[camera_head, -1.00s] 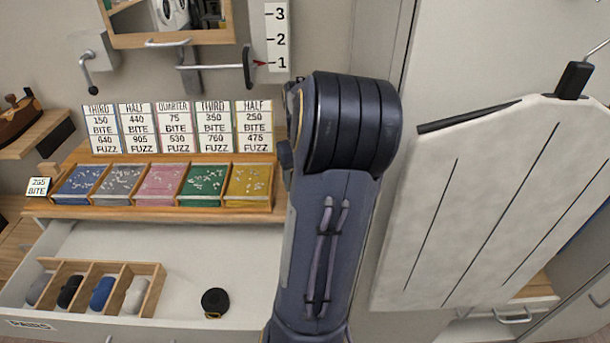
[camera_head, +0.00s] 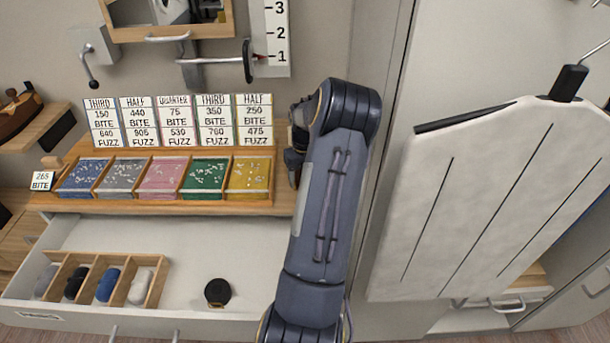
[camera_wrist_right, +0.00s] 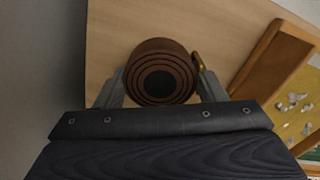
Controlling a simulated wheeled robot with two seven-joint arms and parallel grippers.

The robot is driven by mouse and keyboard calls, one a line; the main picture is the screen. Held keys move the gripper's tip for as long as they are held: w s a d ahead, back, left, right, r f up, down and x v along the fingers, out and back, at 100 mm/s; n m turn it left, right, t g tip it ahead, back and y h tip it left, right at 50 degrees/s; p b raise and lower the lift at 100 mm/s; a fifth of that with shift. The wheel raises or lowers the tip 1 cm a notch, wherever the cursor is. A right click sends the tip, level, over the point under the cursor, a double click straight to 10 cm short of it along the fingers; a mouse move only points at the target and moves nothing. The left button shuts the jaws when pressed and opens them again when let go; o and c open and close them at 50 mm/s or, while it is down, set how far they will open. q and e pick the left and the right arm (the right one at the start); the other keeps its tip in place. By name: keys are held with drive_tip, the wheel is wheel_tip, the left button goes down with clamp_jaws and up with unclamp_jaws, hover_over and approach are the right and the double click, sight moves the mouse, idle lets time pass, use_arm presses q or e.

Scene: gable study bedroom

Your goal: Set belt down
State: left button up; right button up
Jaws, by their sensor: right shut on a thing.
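A brown belt rolled into a tight coil (camera_wrist_right: 160,50) shows in the right wrist view, with a small brass-coloured part at its right side. The fingers of my right gripper (camera_wrist_right: 158,86) are shut on either side of the coil. Behind the coil is a light wooden surface (camera_wrist_right: 115,35); I cannot tell whether the coil touches it. In the head view my right arm stands at the right end of the wooden shelf (camera_head: 285,196) and hides the belt and most of the gripper. My left gripper is not in view.
Trays of coloured pieces, such as a yellow one (camera_head: 249,176), line the shelf left of my arm, with price cards behind. Below, an open drawer (camera_head: 185,255) holds a wooden divider box (camera_head: 150,290) and a dark round item (camera_head: 217,292).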

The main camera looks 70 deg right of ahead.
drive_tip(key=o, duration=1.1)
drive_tip(key=shift+f, duration=0.1)
drive_tip(key=shift+c, duration=0.2)
wheel_tip(320, 180, up, 12)
drive_tip(key=shift+r, duration=0.25)
drive_tip(key=w+a+r+n+t, duration=0.1)
drive_tip(key=w+a+r, duration=0.15)
drive_tip(key=a, duration=0.55)
drive_tip(key=w+a+r+n+t, duration=0.1)
drive_tip(key=w+a+r+n, duration=0.15)
drive_tip(key=a, duration=0.45)
drive_tip(key=w+a+r+t, duration=0.15)
drive_tip(key=w+a, duration=0.25)
drive_tip(key=a, duration=0.4)
drive_tip(key=s+a+f+n+t+y, duration=0.1)
drive_tip(key=s+a, duration=0.4)
drive_tip(key=a, duration=0.6)
drive_tip(key=s+a+f+n+t+y, duration=0.1)
drive_tip(key=s+a+f+n+y, duration=0.1)
drive_tip(key=a, duration=1)
drive_tip(key=s+f, duration=0.1)
drive_tip(key=s, duration=0.1)
drive_tip(key=shift+s+n+y+b, duration=0.3)
drive_tip(key=shift+s+n+y, duration=0.05)
drive_tip(key=shift+s+y, duration=0.05)
